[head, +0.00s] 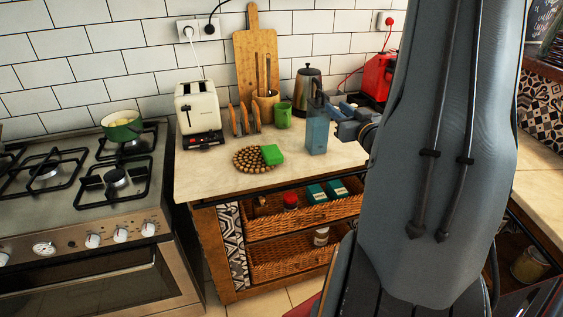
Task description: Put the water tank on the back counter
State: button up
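The water tank (317,133) is a tall blue-grey box with a narrower dark top, upright at the front right of the light counter (218,178) in the head view. Its base is at or just above the counter top; I cannot tell which. My gripper (334,112) is at the tank's right side, near its upper part, coming in from the right. The fingertips are small and partly merge with the tank, so I cannot tell whether they are closed on it.
A beaded trivet (250,161) with a green block (272,154) lies left of the tank. A toaster (198,108), toast rack (243,120), green mug (284,115), kettle (306,88) and red appliance (377,77) stand behind. A stove (75,190) is left. My arm hides the right side.

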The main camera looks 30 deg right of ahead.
jog(key=w+a+f+n+g+y, duration=0.1)
jog(key=w+a+f+g, duration=0.15)
jog(key=a, duration=0.45)
jog(key=w+a+f+g+y, duration=0.1)
jog(key=a+f+g, duration=0.3)
jog(key=a, duration=0.3)
jog(key=s+a+f+g+y, duration=0.1)
jog(key=s+a+g, duration=0.3)
jog(key=s+a, duration=0.4)
jog(key=s+a+f+n+g+y, duration=0.1)
jog(key=s+a+g, duration=0.4)
jog(key=a, duration=0.8)
jog(key=s, duration=0.3)
jog(key=shift+f+n, duration=0.3)
jog(key=shift+f, duration=0.05)
jog(key=shift+s, duration=0.1)
jog(key=shift+f, duration=0.15)
